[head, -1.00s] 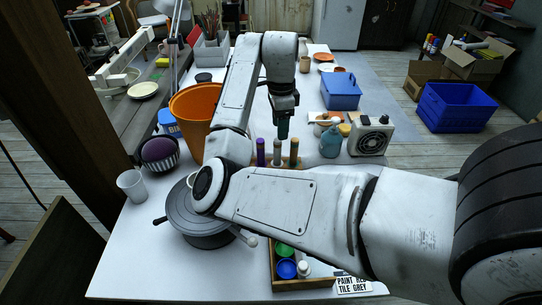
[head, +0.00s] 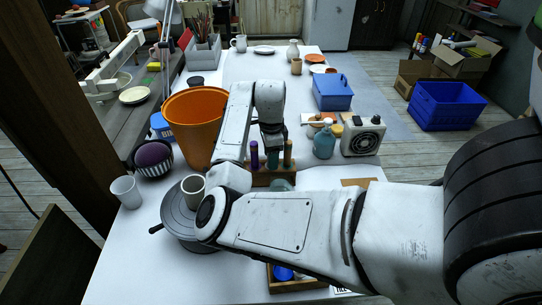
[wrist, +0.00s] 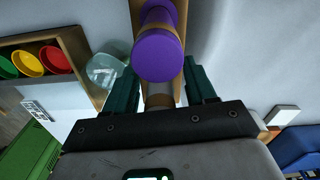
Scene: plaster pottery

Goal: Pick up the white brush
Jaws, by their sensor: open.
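My gripper (wrist: 160,80) is open, its two dark teal fingers apart. In the wrist view a purple-ended cylinder (wrist: 158,53) stands just ahead of the gap, over a wooden rack (wrist: 140,8). A pale round piece shows between the fingers, partly covered; I cannot tell what it is. In the head view my gripper (head: 272,153) is low over the wooden rack (head: 261,179), among upright handles: a purple one (head: 254,154) to its left and a wooden one (head: 288,153) to its right. I cannot pick out the white brush with certainty; my fingers cover the rack's middle.
An orange bucket (head: 196,128) stands left of my arm. A grey turntable (head: 178,215) holds a cup (head: 193,190). A blue bottle (head: 324,143) and a white heater-like box (head: 362,136) stand right. In the wrist view a clear glass (wrist: 106,70) is beside the left finger.

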